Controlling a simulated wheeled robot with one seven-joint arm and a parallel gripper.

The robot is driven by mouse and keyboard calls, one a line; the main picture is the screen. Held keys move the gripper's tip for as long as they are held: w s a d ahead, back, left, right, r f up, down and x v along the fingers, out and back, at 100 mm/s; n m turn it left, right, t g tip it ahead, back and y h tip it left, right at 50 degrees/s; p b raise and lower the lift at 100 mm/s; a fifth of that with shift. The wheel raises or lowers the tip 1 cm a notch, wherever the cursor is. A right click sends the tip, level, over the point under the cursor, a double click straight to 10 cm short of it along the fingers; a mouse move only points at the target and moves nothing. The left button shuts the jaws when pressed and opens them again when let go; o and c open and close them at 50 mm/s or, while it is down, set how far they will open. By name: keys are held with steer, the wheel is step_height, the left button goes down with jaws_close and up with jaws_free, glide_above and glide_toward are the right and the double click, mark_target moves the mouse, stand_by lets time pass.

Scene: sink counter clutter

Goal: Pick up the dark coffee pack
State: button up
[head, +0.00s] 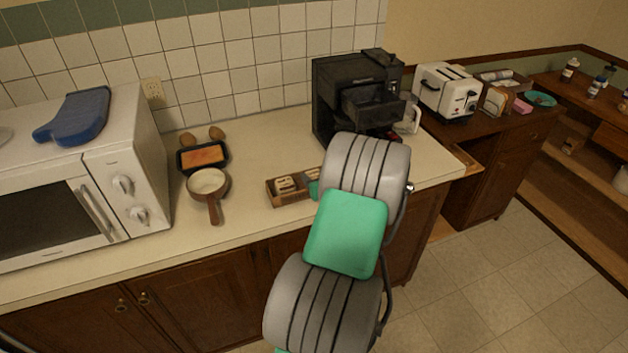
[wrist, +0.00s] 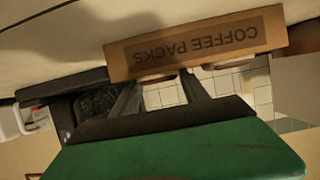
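The brown coffee pack box (head: 290,198) sits on the counter, partly hidden by my arm. Light-coloured packs (head: 285,183) show in it; I cannot make out a dark pack. In the wrist view the box (wrist: 200,45) appears upside down, reading "COFFEE PACKS", with pale pack edges (wrist: 228,64) showing past its rim. My gripper (wrist: 162,82) is open, its two dark fingers apart and close to the box. Nothing is clearly held between them. In the head view my arm hides most of the gripper.
A black coffee machine (head: 355,95) stands behind the box. A pan (head: 208,183) and an orange-filled tray (head: 202,155) lie to the left, beside the white microwave (head: 120,185). A toaster (head: 447,92) stands on the right. The counter between pan and box is clear.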

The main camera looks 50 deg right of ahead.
steer(key=c, duration=0.7)
steer(key=shift+r, duration=0.1)
steer(key=shift+c, duration=0.2)
